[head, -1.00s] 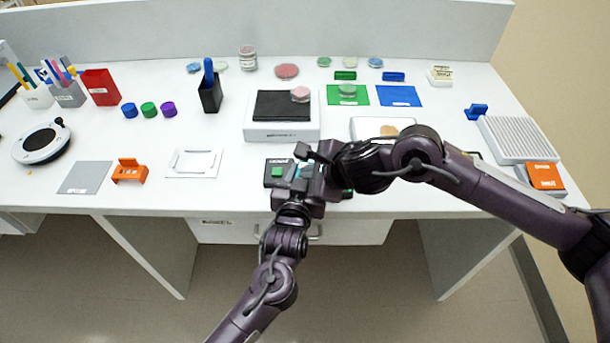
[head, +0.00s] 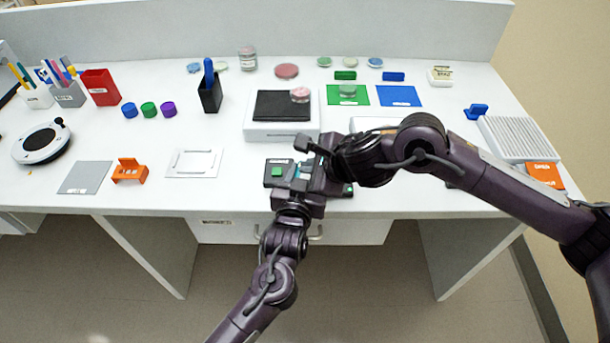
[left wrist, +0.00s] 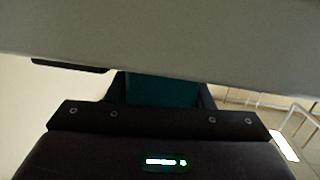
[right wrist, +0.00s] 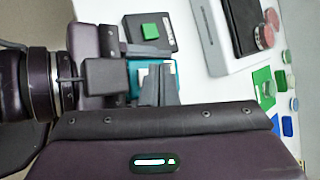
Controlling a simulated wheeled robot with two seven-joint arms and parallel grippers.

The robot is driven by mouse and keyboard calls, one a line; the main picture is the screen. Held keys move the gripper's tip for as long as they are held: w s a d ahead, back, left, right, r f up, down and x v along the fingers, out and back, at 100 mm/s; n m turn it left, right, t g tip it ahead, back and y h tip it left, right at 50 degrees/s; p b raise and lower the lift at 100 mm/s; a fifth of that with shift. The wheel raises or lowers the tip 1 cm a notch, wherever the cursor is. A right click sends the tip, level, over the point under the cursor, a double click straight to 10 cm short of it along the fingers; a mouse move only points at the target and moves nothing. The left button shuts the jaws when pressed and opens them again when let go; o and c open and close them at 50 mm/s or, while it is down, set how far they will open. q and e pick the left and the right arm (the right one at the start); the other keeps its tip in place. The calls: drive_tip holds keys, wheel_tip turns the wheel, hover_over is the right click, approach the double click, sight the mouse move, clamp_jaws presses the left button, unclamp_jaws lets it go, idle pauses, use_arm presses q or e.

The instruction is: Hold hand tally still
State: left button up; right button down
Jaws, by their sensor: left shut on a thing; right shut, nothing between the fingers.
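The hand tally, a small teal device with a pale face, shows in the right wrist view (right wrist: 138,78); only a sliver shows in the head view (head: 303,172). My left gripper (head: 296,188) is shut on it at the bench's front edge; the teal body also shows between its fingers in the left wrist view (left wrist: 160,90). My right gripper (head: 318,163) is shut and empty, with its fingertips (right wrist: 160,88) close over the tally. Whether they touch it I cannot tell. Much of the tally is hidden by the grippers.
A dark box with a green button (head: 276,173) lies right beside the grippers. Behind stands a white device with a black top (head: 283,132). A white plate (head: 193,163) and an orange holder (head: 130,171) lie to the left. My right arm crosses the bench's right side.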

drive_tip(key=shift+r, duration=2.45)
use_arm(q)
drive_tip(key=o, duration=1.1)
